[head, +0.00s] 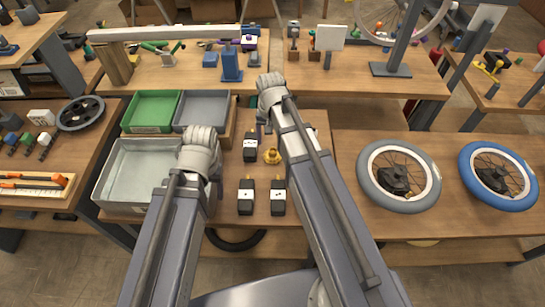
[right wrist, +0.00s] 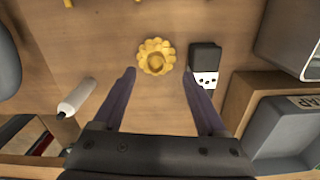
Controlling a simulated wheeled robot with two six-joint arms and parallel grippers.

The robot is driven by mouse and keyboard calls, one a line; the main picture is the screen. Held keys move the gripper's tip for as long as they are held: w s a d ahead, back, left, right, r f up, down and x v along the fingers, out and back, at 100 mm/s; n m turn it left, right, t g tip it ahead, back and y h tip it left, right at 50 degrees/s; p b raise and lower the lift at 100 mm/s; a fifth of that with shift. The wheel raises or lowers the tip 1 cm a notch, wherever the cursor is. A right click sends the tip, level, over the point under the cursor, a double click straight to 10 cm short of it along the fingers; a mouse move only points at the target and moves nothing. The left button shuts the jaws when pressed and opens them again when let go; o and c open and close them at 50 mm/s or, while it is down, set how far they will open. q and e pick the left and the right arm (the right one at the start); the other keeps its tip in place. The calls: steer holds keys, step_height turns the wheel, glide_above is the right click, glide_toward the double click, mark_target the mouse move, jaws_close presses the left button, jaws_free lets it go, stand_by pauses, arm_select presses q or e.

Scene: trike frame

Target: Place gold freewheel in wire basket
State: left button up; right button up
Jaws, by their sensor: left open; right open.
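The gold freewheel (head: 271,156) lies on the middle table and looks like a scalloped gold disc with a raised hub. It also shows in the right wrist view (right wrist: 156,57), just beyond and between the fingertips of my right gripper (right wrist: 159,73), which is open and empty. In the head view my right arm partly hides that gripper. My left gripper (head: 216,168) is open, mostly hidden by its own wrist, near the right side of a large pale grey metal basket (head: 110,181). The basket looks empty; I cannot make out wire mesh on it.
A green bin (head: 135,126) and a grey bin (head: 180,122) stand behind the basket. Several black blocks with gold tips, one a dark block (right wrist: 204,62) beside the freewheel, stand nearby. Grey (head: 372,187) and blue (head: 484,190) wheels lie on the right table.

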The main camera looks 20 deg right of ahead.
mark_target(273, 153)
arm_select(q)
step_height(273, 153, down, 5)
steer(key=b, duration=0.5)
steer(key=shift+f, duration=0.1)
arm_select(e)
steer(key=f, duration=0.5)
steer(key=shift+d+f, duration=0.1)
steer(key=shift+d, duration=0.25)
jaws_close()
